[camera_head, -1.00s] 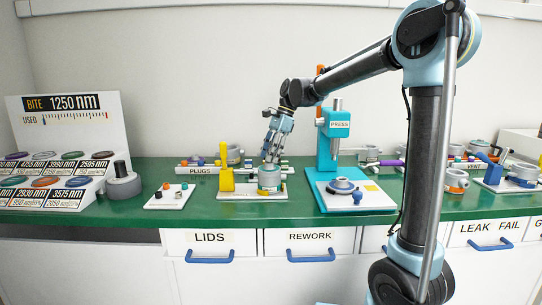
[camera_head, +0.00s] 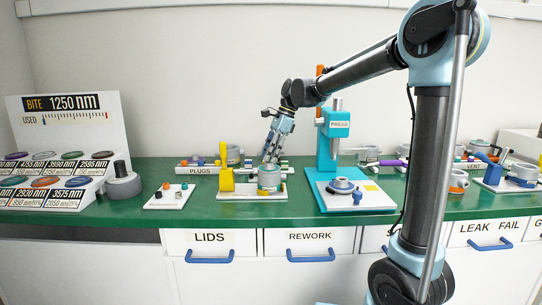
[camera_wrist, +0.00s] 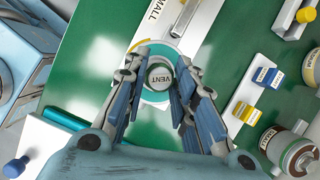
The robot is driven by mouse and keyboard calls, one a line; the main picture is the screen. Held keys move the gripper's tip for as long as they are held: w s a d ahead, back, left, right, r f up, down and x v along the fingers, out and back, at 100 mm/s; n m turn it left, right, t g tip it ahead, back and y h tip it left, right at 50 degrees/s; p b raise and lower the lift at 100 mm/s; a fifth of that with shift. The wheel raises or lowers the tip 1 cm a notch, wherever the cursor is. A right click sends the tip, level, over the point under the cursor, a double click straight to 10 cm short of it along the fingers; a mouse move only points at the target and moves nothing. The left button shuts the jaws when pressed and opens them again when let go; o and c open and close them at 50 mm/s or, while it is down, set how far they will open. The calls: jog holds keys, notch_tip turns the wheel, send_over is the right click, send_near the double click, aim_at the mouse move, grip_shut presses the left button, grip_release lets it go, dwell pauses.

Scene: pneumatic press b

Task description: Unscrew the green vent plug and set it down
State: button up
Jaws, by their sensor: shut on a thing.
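The vent canister (camera_head: 269,180), pale with a green band, stands on the white base beside a yellow upright. My gripper (camera_head: 270,160) points down onto its top. The fingers are shut on the vent plug there. The fingers cover the plug's sides, so its thread and whether it is clear of its seat cannot be seen.
A yellow upright (camera_head: 226,182) stands left of the canister. The PRESS (camera_head: 335,140) stands to the right. A PLUGS rack (camera_head: 202,170) lies behind. A small white tray (camera_head: 158,203) with several plugs lies to the left, with bare green bench (camera_head: 205,203) between.

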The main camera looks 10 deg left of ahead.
jog(key=shift+n+g, duration=0.3)
jog(key=shift+n, duration=0.5)
jog(key=shift+w, duration=0.1)
jog(key=shift+n+h, duration=0.4)
jog(key=shift+n, duration=0.5)
jog(key=shift+a+n+g+h, duration=0.1)
jog(key=shift+n+g+h, duration=0.25)
jog(key=shift+n, duration=0.45)
jog(key=shift+n+g, duration=0.25)
jog(key=shift+n, duration=0.35)
jog(key=shift+n+h, duration=0.25)
jog(key=shift+n, duration=0.05)
